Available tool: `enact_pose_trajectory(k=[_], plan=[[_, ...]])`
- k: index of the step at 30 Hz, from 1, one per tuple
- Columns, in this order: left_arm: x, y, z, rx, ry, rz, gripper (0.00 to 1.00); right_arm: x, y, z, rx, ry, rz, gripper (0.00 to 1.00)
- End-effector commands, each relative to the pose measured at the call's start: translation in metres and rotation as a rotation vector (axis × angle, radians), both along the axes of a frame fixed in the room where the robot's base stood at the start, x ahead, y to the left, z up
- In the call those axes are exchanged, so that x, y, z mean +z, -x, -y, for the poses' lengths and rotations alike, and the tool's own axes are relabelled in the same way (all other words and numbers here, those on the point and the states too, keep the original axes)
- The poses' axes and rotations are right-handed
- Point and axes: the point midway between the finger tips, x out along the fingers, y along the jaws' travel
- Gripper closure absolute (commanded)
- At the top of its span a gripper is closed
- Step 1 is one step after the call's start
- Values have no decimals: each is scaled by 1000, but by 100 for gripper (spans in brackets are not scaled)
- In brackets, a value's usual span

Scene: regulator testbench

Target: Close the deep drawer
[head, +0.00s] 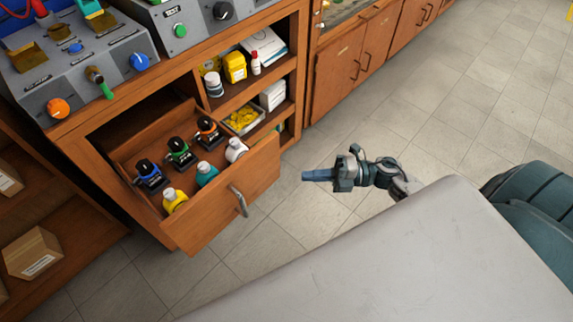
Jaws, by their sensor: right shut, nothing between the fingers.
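The deep drawer (262,170) is pulled out of the wooden bench, with its front panel and metal handle (239,201) facing the open floor. Inside stand several bottles, among them a yellow one (175,201), a teal one (206,174) and a white one (236,150), with several black units with coloured tops behind them. My right gripper (306,175) is shut and empty. It appears to the right of the drawer front, apart from it, with its fingers pointing left toward it. My left gripper is not in the picture.
Open shelves (270,80) with bottles, books and a tray are right of the drawer bay. Control boxes with knobs (90,70) sit on the bench top. A cardboard box (33,252) is on the left shelf. Tiled floor (440,90) is clear at right.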

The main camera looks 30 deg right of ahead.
Motion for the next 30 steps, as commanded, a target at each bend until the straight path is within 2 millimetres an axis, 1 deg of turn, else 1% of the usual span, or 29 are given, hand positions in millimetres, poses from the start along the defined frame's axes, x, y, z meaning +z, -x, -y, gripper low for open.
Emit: enact_pose_trajectory(k=[1, 3, 6, 7, 10, 15, 20, 30], plan=[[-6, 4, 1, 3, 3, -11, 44, 3, -5, -10, -2, -5, 3, 100], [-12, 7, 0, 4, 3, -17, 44, 3, -10, -21, -3, -6, 3, 100], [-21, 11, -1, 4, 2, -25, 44, 3, -17, -36, -2, -5, 2, 100], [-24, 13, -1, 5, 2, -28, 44, 3, -22, -38, -3, -3, 3, 100], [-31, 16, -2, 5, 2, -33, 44, 3, -36, -42, -2, -2, 2, 100], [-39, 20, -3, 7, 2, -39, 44, 1, -50, -46, -2, -1, 0, 100], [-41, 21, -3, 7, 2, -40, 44, 1, -54, -48, 0, -1, 0, 100], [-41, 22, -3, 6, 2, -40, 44, 0, -55, -48, -1, -1, 0, 100]])
